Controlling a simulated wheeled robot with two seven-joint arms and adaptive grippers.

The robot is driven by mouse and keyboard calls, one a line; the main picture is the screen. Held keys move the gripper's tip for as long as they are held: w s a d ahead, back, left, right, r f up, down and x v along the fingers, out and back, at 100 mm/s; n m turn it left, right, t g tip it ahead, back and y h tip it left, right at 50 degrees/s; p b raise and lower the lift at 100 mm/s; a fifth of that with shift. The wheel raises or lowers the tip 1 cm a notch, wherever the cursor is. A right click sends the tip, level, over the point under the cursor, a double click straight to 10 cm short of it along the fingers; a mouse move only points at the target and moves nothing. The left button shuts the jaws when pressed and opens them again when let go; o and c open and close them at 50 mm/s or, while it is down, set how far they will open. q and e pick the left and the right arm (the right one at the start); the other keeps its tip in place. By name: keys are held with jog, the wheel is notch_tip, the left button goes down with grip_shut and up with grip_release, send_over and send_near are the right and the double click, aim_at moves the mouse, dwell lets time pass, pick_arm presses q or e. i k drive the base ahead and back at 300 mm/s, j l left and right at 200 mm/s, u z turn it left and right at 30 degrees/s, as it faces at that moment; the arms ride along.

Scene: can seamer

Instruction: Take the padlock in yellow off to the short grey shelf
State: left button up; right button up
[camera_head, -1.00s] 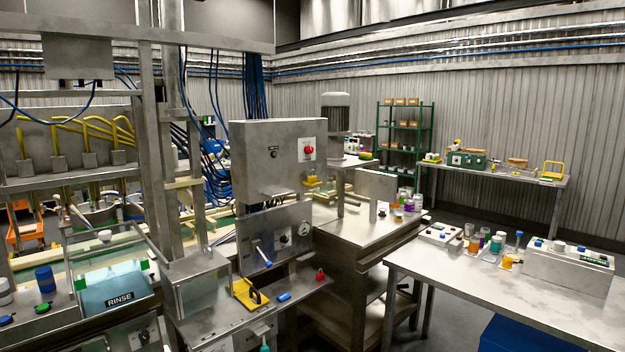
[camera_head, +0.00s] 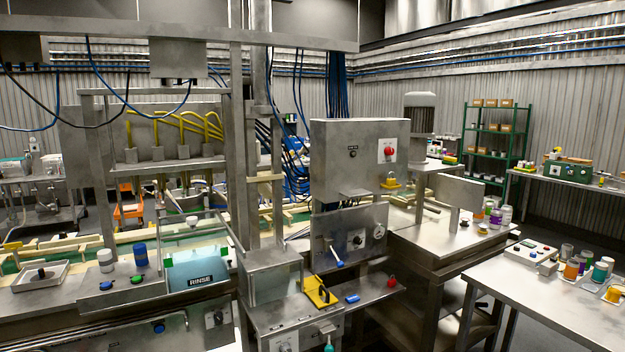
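A small yellow item (camera_head: 391,184), which looks like the padlock, is at the lower front of the grey control box (camera_head: 350,150), below the red knob (camera_head: 390,151). It is too small to tell whether it hangs or rests. A short grey shelf (camera_head: 372,308) juts out below the lower panel with the gauge. Neither of my grippers is in view.
The blue RINSE tank (camera_head: 198,268) is further left. A steel table (camera_head: 540,305) with jars and a white control box (camera_head: 530,252) stands at right. Dark floor shows between table and machine.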

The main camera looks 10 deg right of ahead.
aim_at(391, 182)
jog(key=i+l+u, duration=0.4)
jog(key=l+u, duration=0.2)
jog(key=l, duration=0.15)
jog(key=i+l+u, duration=0.1)
jog(key=l+u, duration=0.2)
jog(key=l, duration=0.15)
jog(key=i+l+u, duration=0.1)
jog(key=l+u, duration=0.25)
jog(key=l, duration=0.15)
jog(key=l+u, duration=0.3)
jog(key=l, duration=0.2)
